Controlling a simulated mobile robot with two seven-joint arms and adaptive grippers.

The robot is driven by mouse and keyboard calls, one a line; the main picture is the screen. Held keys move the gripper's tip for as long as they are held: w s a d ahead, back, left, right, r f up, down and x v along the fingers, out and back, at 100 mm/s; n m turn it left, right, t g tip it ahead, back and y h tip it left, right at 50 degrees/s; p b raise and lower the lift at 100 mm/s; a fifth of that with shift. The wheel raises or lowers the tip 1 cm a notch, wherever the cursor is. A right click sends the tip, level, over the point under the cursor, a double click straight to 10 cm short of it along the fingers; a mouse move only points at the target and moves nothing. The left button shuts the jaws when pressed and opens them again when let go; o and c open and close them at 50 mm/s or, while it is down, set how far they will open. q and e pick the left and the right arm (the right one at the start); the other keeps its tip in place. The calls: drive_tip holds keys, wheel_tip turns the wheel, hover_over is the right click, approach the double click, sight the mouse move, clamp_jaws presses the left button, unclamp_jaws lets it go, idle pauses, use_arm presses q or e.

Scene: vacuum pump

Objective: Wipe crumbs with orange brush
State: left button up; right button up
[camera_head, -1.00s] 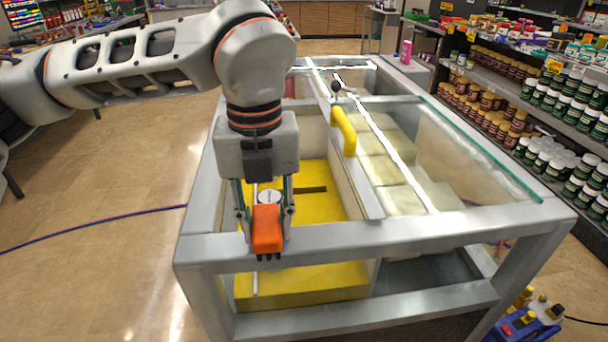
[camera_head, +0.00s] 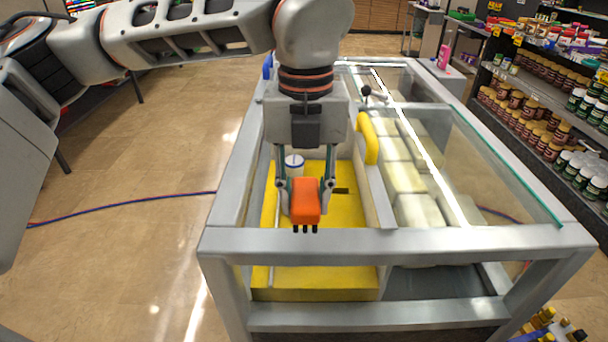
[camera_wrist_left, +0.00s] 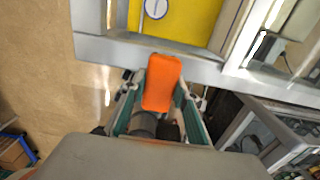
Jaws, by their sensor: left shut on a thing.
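My left gripper (camera_head: 305,192) is shut on the orange brush (camera_head: 306,203) and holds it above the front part of the glass-topped case, its dark bristles pointing down. In the left wrist view the orange brush (camera_wrist_left: 161,84) sits between the two fingers of the gripper (camera_wrist_left: 160,100). Below and behind it is the yellow floor (camera_head: 325,280) of the case's left compartment. A white round cup with a lid (camera_head: 294,165) stands there behind the brush. I cannot make out any crumbs. My right gripper does not show.
The case's grey metal front rail (camera_head: 440,240) crosses in front. A yellow handle (camera_head: 368,138) rises near the middle divider, and pale blocks (camera_head: 405,180) lie in the right compartment under glass. Shelves of jars (camera_head: 530,125) stand at the right. A blue-red hose (camera_head: 120,208) lies on the floor.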

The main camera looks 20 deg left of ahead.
use_arm(q)
drive_tip(key=shift+r+p, duration=0.5)
drive_tip(key=shift+r, duration=0.5)
